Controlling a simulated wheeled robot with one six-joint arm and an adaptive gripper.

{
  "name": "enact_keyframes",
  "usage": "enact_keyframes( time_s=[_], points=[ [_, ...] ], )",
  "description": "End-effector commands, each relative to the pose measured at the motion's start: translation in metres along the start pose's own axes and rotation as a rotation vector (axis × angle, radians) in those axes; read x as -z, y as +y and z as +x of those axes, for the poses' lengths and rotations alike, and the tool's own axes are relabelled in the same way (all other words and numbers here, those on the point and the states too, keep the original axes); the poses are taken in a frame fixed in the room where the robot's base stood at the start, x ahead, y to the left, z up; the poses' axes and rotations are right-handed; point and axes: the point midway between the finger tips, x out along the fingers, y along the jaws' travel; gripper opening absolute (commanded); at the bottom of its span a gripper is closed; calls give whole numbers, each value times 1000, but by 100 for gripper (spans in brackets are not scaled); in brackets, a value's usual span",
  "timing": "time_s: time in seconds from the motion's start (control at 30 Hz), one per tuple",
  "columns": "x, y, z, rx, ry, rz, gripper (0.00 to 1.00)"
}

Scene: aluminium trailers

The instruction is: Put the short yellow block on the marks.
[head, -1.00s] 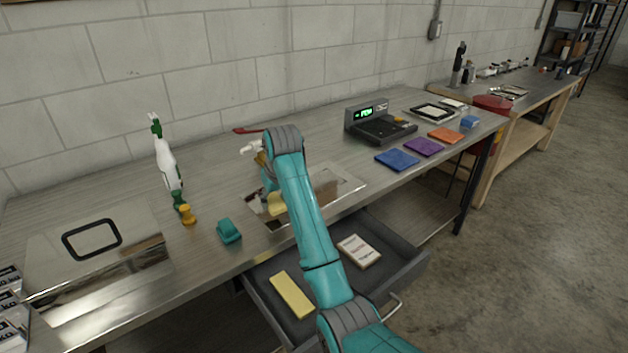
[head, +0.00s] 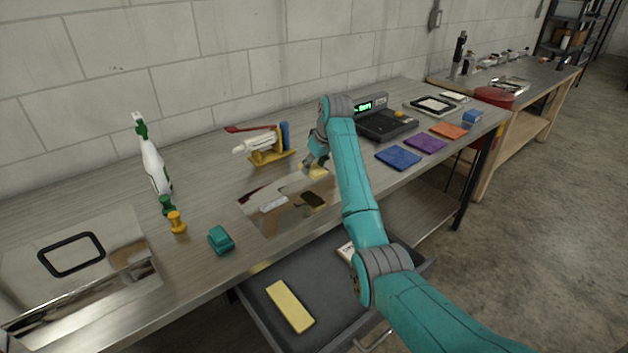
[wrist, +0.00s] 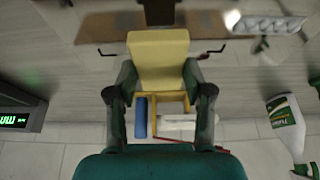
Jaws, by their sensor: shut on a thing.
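My gripper (head: 316,160) is shut on the short yellow block (head: 318,172), over the bench near the back right of a shiny plate. In the wrist view the gripper (wrist: 160,80) has a finger on each side of the block (wrist: 158,58). Thin black angled marks show to the left (wrist: 107,52) and right (wrist: 213,50) of the block in that view. The block hides what lies between them. I cannot tell whether the block touches the surface. A longer yellow block (head: 290,306) lies in the open drawer.
The shiny plate (head: 262,222) lies on the bench. A yellow stand with a red lever (head: 268,157) is behind it. A scale (head: 385,124) and a blue pad (head: 398,157) are to the right. A teal block (head: 221,240) is left. The drawer (head: 330,322) juts out in front.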

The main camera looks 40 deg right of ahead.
Motion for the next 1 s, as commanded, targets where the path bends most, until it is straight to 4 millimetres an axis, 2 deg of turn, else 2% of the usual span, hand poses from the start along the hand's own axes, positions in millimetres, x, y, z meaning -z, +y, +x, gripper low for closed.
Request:
enact_keyframes(
  time_s=[0.43, 0.83, 0.87, 0.9, 0.93, 1.0],
  points=[
    [-20, 0, 47, 1, -2, 0, 33],
    [-22, 0, 52, -1, 1, 0, 33],
    [-21, 0, 52, -1, 1, 0, 56],
    [-21, 0, 52, -1, 1, 0, 66],
    [-21, 0, 52, -1, 1, 0, 74],
    [-21, 0, 52, -1, 1, 0, 76]
  ],
)
